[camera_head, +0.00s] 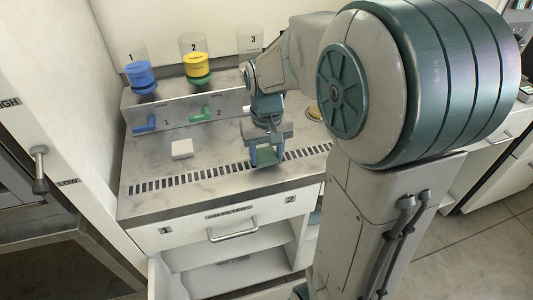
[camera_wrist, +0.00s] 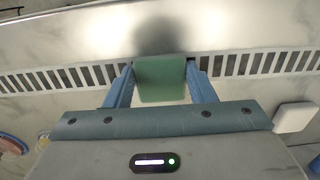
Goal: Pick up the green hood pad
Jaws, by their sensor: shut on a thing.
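The green hood pad (camera_wrist: 160,79) is between the two blue fingers of my gripper (camera_wrist: 160,88) in the wrist view. The fingers are shut on its left and right sides. In the head view my gripper (camera_head: 266,154) is over the front part of the marble worktop, by the slotted vent strip, and the green pad (camera_head: 266,156) shows between its fingers. A soft dark shadow lies on the surface beyond the pad in the wrist view. I cannot tell whether the pad touches the surface.
A white pad (camera_head: 182,149) lies on the worktop to the left. Behind it, a raised metal shelf (camera_head: 160,112) carries blue (camera_head: 141,77) and yellow-green (camera_head: 197,68) capped items, numbered. Blue (camera_head: 145,124) and green (camera_head: 201,114) handles are on its front. A drawer handle (camera_head: 233,231) is below.

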